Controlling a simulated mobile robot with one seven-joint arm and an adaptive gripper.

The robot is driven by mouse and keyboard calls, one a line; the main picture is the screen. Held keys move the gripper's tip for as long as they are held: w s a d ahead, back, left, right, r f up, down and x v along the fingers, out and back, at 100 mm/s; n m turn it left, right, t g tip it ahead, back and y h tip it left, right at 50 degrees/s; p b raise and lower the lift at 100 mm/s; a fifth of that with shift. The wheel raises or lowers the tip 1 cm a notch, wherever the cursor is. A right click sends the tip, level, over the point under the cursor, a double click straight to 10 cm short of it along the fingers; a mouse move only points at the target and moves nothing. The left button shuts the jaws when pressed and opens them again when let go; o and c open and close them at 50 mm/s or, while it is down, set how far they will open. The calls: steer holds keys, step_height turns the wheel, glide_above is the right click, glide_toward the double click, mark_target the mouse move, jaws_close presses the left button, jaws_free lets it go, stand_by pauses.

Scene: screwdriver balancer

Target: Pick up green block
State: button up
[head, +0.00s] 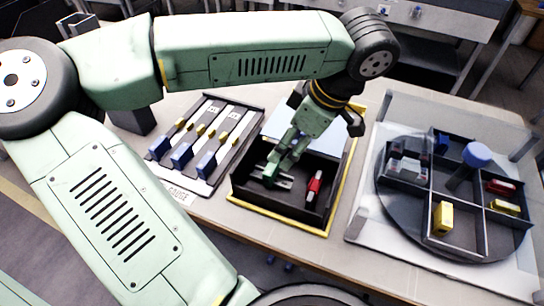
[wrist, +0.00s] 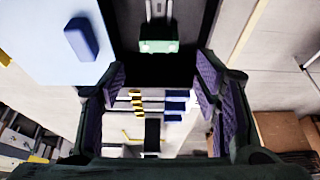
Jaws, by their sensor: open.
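The green block (head: 270,172) lies in the left part of a black open box (head: 262,205) in the head view. In the wrist view the green block (wrist: 158,46) shows at top centre against the dark box, with a grey part beside it. My gripper (head: 284,174) reaches down into the box at the green block and partly covers it. In the wrist view my gripper (wrist: 160,78) has its purple-padded fingers wide apart, with nothing held between them. The green block appears beyond the fingertips; I cannot tell whether they touch it.
A red block (head: 314,187) lies in the box's right part. A light blue panel (head: 292,128) adjoins the box; a blue block (wrist: 82,38) shows on it. A round divided tray (head: 400,220) with several blocks stands right. A gauge board (head: 190,183) with blue-handled pieces lies left.

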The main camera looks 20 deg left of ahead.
mark_target(272, 166)
steer(key=b+x, duration=0.2)
steer(key=x, duration=0.3)
steer(key=shift+s+b, duration=0.15)
steer(key=shift+b, duration=0.2)
steer(key=b+x, duration=0.2)
steer(key=x, duration=0.4)
steer(key=shift+r, duration=0.15)
steer(key=shift+d, duration=0.1)
steer(key=shift+c, duration=0.6)
steer(key=c, duration=0.6)
steer(key=shift+c, duration=0.2)
steer(key=shift+r, duration=0.1)
step_height(272, 166, up, 12)
steer(key=p, duration=0.6)
steer(key=shift+r, duration=0.25)
